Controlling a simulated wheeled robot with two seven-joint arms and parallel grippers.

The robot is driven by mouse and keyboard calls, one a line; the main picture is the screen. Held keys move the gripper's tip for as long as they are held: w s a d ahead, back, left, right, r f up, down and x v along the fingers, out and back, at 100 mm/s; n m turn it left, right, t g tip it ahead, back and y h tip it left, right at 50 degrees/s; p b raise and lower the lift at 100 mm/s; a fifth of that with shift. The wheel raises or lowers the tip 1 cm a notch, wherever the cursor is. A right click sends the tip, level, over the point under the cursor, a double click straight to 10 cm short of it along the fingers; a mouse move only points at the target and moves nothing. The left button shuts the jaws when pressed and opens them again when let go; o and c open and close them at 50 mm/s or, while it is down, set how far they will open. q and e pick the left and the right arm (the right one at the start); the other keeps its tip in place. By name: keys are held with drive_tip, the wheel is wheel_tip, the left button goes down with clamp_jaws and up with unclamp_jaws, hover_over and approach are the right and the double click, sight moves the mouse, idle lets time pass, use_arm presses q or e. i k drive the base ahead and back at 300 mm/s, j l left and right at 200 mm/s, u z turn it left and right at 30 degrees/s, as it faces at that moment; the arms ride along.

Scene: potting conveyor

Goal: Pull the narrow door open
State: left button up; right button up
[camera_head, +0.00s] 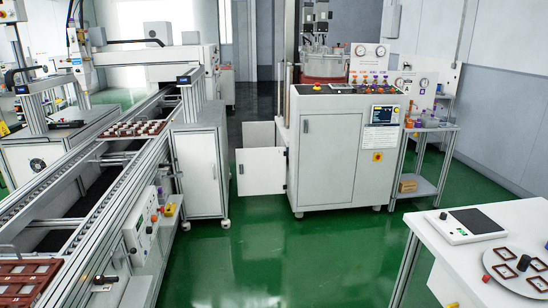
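A white and grey machine cabinet (335,185) stands on the green floor in the middle distance. Its front has a tall grey door panel (328,160) with a small dark handle near its upper left; this panel looks shut. A white door-like panel (262,172) sticks out from the cabinet's left side, with dark marks near its left and right edges, and looks swung open. A second pale panel (259,134) shows just above and behind it. The frame does not make clear which one is the narrow door. Neither of my grippers is in view.
A conveyor (100,210) runs along the left, with a wheeled cabinet (199,172) beside it. A white table (475,255) stands at the front right. A shelf rack (425,160) is right of the machine. Green floor (270,265) between is clear.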

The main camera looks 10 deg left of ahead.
sight(196, 153)
drive_tip(key=i+l+u, duration=0.1)
drive_tip(key=i+u, duration=0.25)
drive_tip(key=i, duration=1.05)
drive_tip(key=i+z, duration=0.1)
drive_tip(key=i, duration=0.65)
drive_tip(key=i+z, duration=0.1)
drive_tip(key=i, duration=0.6)
drive_tip(key=i+j+z, duration=0.1)
drive_tip(key=i, duration=0.65)
